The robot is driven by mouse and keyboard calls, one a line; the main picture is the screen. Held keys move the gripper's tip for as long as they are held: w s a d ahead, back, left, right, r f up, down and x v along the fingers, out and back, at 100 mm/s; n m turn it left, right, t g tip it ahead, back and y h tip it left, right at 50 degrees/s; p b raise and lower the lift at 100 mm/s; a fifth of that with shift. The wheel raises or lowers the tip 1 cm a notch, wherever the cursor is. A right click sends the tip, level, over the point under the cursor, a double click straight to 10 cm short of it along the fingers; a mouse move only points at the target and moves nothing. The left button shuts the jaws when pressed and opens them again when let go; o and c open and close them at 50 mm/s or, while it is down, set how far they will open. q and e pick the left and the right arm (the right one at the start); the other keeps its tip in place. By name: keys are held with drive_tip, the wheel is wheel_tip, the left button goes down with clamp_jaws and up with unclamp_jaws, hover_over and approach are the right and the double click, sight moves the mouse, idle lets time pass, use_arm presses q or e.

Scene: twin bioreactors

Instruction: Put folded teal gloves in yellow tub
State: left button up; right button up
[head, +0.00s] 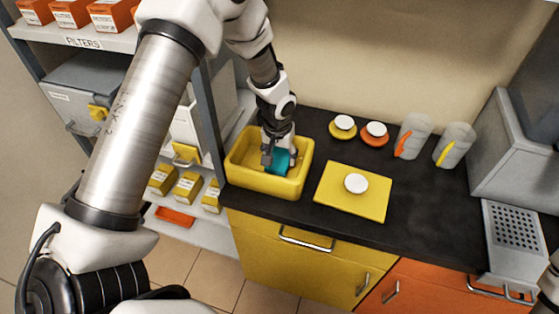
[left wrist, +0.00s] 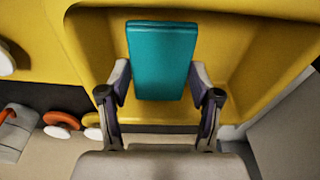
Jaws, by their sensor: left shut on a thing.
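The folded teal gloves (head: 279,162) are a small teal block, down inside the yellow tub (head: 265,189) in the head view. My left gripper (head: 278,160) reaches down into the tub and is shut on the gloves. In the left wrist view the gloves (left wrist: 162,62) sit between the two fingers of the left gripper (left wrist: 160,82), with the tub's yellow wall and floor (left wrist: 240,50) around them. I cannot tell whether the gloves touch the tub floor. My right gripper is not in view.
Right of the tub lies a yellow mat (head: 340,199) with a white-topped disc (head: 356,184). Behind it are a yellow disc (head: 342,127), an orange disc (head: 375,134) and two clear containers (head: 413,137). A grey machine (head: 520,150) stands right. Shelves stand left.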

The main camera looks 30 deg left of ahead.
sight(280, 159)
use_arm(q)
drive_tip(key=f, duration=0.4)
drive_tip(key=shift+w+f+p, duration=0.2)
drive_tip(key=shift+w+p, duration=0.05)
drive_tip(key=shift+p, duration=0.1)
drive_tip(key=shift+s, duration=0.15)
drive_tip(key=shift+f+b, duration=0.15)
drive_tip(key=shift+b, duration=0.15)
drive_tip(key=o, duration=0.5)
